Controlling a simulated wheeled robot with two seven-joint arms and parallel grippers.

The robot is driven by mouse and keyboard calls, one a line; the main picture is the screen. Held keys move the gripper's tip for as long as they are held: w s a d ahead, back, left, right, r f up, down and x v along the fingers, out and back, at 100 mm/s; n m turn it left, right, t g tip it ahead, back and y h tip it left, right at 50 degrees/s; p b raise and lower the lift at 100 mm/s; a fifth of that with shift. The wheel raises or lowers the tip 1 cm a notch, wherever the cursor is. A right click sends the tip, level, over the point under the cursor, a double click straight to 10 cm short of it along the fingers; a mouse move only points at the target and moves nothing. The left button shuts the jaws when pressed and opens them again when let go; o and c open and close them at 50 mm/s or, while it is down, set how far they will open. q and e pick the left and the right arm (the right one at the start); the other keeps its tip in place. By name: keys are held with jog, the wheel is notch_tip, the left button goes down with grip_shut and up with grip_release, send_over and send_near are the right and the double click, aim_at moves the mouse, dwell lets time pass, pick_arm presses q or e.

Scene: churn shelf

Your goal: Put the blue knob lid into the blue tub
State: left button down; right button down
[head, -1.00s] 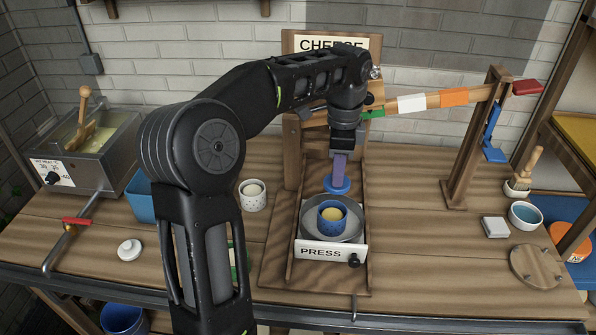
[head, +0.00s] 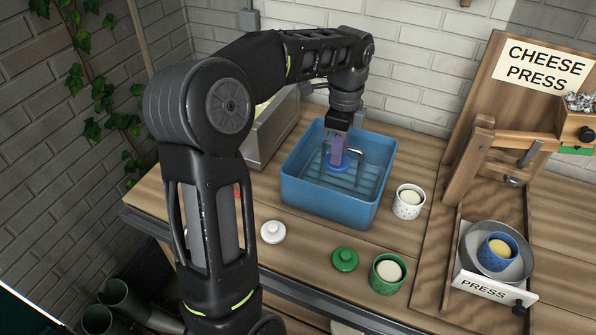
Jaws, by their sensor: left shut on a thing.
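The blue tub (head: 330,203) is an open rectangular box standing on the wooden bench, left of the cups. My left gripper (head: 339,147) points down into the tub's outline from above. It is shut on the blue knob lid (head: 340,169), whose round blue disc shows below a purple upright part. The lid appears inside the tub's walls, near the middle. I cannot tell whether it touches the tub floor. My right gripper is out of view.
A white speckled cup (head: 409,203) stands right of the tub. A white lid (head: 273,232), a green lid (head: 345,259) and a green cup (head: 388,274) sit in front. The cheese press (head: 482,288) at right holds a blue cup (head: 499,251) on a metal dish (head: 480,262).

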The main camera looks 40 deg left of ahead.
aim_at(334, 169)
pick_arm(q)
jog(key=shift+s+a, duration=0.1)
jog(key=shift+a, duration=0.35)
jog(key=shift+f+m, duration=0.1)
jog(key=shift+m, duration=0.2)
jog(key=shift+d, duration=0.3)
jog(key=shift+a, duration=0.2)
jog(key=shift+f, duration=0.45)
notch_tip(334, 169, down, 5)
jog(key=shift+f+p, duration=0.1)
jog(key=shift+p, duration=0.35)
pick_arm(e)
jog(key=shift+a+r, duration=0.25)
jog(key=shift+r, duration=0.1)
pick_arm(q)
jog(key=shift+f, duration=0.1)
